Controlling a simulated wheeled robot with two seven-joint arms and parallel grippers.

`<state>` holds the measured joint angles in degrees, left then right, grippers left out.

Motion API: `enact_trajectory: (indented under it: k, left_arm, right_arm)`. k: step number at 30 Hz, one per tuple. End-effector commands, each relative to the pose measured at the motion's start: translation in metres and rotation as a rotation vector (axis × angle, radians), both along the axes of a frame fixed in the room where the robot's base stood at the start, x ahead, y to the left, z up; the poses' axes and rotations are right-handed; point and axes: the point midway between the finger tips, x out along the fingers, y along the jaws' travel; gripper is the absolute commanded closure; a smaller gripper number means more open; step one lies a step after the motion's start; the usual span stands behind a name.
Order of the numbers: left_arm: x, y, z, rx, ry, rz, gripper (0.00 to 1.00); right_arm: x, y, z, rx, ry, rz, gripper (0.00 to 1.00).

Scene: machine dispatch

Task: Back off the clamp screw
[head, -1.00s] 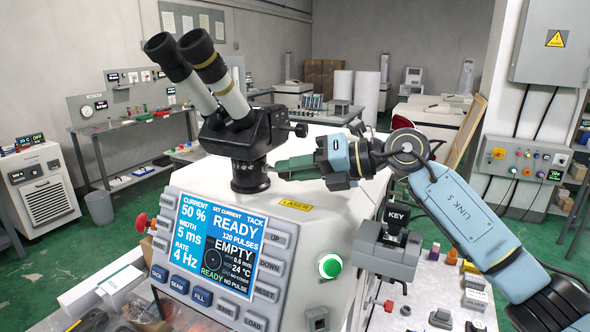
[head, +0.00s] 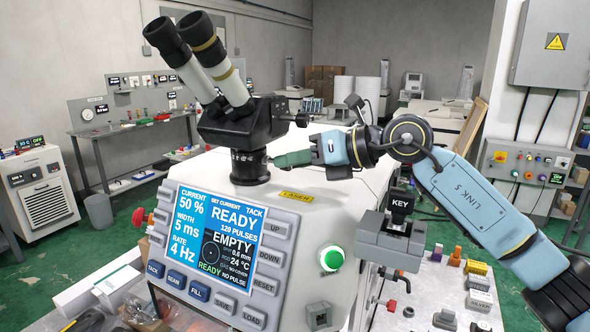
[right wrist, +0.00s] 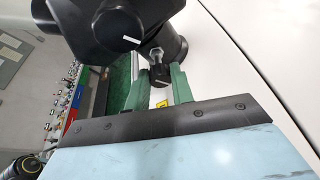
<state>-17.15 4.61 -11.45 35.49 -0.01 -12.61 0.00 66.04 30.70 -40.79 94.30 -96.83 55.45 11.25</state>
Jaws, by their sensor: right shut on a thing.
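The microscope head (head: 240,125) with twin eyepieces stands on a dark round collar (head: 250,168) on top of the white machine. My right gripper (head: 280,159) reaches in from the right at the collar. Its green fingers lie on both sides of the knob in the right wrist view (right wrist: 158,80), shut on it. In the head view the knob is not clearly visible. My left gripper is not in view.
The machine's screen (head: 227,240) reads READY and EMPTY, with buttons around it. A green lit button (head: 331,258) and a grey KEY block (head: 392,237) are at the right. A larger black knob (right wrist: 118,25) sits close to my fingers. A yellow LASER label (head: 296,196) lies below.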

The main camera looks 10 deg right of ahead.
Motion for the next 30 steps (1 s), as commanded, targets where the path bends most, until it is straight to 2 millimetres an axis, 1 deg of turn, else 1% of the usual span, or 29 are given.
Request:
enact_trajectory:
  k: [1, 9, 26, 27, 30]
  left_arm:
    - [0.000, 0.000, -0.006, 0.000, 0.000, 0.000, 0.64]
    - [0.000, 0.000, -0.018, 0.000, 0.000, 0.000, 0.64]
    - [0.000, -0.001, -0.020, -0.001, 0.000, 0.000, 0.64]
    - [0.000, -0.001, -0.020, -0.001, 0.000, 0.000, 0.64]
    - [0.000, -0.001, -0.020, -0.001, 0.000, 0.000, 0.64]
  right_arm:
    - [0.000, 0.000, -0.002, -0.018, -0.029, -0.002, 0.99]
    - [-0.001, 0.000, 0.000, -0.085, -0.128, -0.002, 0.99]
    - [-0.001, 0.000, 0.001, -0.106, -0.160, -0.001, 0.99]
    - [-0.001, 0.000, 0.001, -0.106, -0.160, -0.001, 0.75]
    - [-0.001, 0.000, 0.001, -0.106, -0.160, -0.001, 0.62]
